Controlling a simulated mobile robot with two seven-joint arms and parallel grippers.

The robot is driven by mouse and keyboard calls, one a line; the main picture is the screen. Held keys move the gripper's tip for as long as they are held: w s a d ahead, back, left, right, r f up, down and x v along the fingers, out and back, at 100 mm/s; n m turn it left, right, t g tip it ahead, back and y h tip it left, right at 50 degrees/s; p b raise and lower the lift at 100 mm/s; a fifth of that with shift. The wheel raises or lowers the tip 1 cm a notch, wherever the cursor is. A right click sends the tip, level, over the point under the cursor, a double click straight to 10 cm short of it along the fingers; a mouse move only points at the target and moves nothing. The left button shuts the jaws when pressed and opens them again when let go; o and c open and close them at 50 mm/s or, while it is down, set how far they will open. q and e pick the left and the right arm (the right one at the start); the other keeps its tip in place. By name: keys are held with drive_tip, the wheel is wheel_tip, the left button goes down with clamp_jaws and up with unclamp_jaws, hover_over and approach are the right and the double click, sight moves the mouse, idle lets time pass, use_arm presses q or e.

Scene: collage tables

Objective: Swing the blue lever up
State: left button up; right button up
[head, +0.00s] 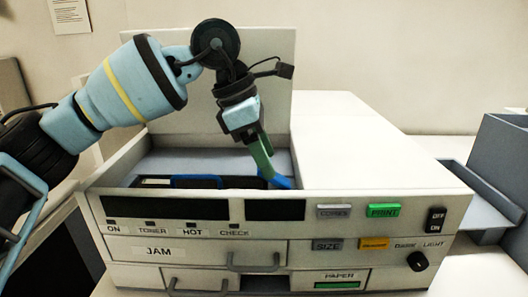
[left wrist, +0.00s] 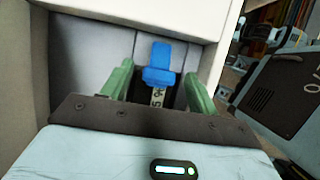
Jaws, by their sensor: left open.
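The blue lever (head: 281,182) sits inside the open bay of the white copier-like machine, at the bay's right end. In the left wrist view the blue lever (left wrist: 158,65) stands out against grey inner walls, with a label strip below it. My left gripper (head: 266,172) reaches down into the bay from above. Its green fingers (left wrist: 157,84) are apart, one on each side of the lever, with gaps showing. I cannot tell how deep the lever lies between them. The fingertips are partly hidden by the front panel in the head view. My right gripper is not in view.
A blue-edged dark part (head: 190,182) lies in the bay left of the gripper. The raised lid (head: 262,70) stands behind my arm. The front panel (head: 285,190) has buttons and a knob. A flat white cover (head: 370,135) lies right, with a grey tray (head: 485,195) beyond.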

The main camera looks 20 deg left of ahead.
sight(301, 167)
use_arm(q)
drive_tip(key=shift+c, duration=0.3)
drive_tip(key=c, duration=0.9)
drive_tip(key=shift+c, duration=0.2)
drive_tip(key=shift+d, duration=0.1)
drive_tip(key=shift+w+d+r+y, duration=0.15)
drive_tip(key=shift+d+r+y, duration=0.25)
drive_tip(key=shift+y, duration=0.5)
drive_tip(key=d+y, duration=0.1)
drive_tip(key=d+g+y, duration=0.1)
drive_tip(key=y, duration=0.1)
drive_tip(key=shift+w+d+r, duration=0.15)
drive_tip(key=shift+w, duration=0.15)
drive_tip(key=shift+w+d+g+y, duration=0.15)
drive_tip(key=shift+d+g+y, duration=0.15)
drive_tip(key=shift+d+y, duration=0.35)
drive_tip(key=shift+w+d+g+y, duration=0.15)
drive_tip(key=shift+d+g+y, duration=0.2)
drive_tip(key=shift+y, duration=0.6)
drive_tip(key=shift+w+d+f+y, duration=0.1)
drive_tip(key=shift+d+f+y, duration=0.1)
drive_tip(key=shift+d+y, duration=0.4)
drive_tip(key=shift+g+y, duration=0.25)
drive_tip(key=shift+y, duration=0.05)
